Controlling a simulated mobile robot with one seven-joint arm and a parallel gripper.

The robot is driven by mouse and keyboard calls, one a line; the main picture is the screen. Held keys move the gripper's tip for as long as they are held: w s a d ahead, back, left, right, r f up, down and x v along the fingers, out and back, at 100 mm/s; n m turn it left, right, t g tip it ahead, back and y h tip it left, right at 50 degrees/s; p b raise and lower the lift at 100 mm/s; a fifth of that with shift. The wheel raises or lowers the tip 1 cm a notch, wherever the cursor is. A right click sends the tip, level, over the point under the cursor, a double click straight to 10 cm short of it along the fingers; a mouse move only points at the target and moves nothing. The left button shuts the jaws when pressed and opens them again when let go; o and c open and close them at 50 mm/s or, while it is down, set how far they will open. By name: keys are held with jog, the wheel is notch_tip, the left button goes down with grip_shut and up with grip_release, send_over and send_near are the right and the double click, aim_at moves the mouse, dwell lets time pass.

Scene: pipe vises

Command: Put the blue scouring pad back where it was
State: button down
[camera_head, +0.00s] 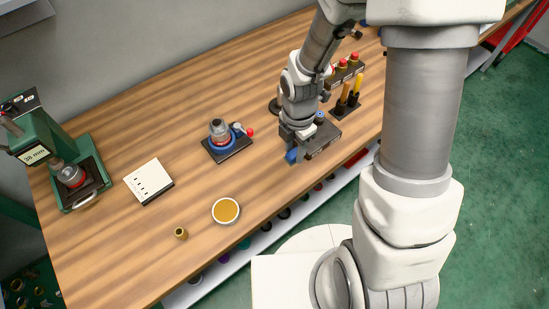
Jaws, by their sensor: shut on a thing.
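My gripper (296,154) points down over the right part of the wooden table, close to its front edge. It is shut on a blue thing, which appears to be the blue scouring pad (291,156); only a small part of it shows below the gripper's body. A dark tray or block (325,139) lies just right of the gripper, partly covered by it. I cannot tell whether the pad touches the table or the block.
A dark base with a blue ring and grey fitting (218,130) stands left of the gripper. A bowl of yellow stuff (226,211), a brass fitting (181,233), a white box (149,181) and a green vise (75,178) are farther left. A rack with orange-handled tools (347,101) stands behind right.

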send_over(275, 166)
notch_tip(275, 166, down, 3)
jog(key=shift+f, duration=2.1)
jog(key=shift+f, duration=0.15)
jog(key=c, duration=0.5)
grip_release()
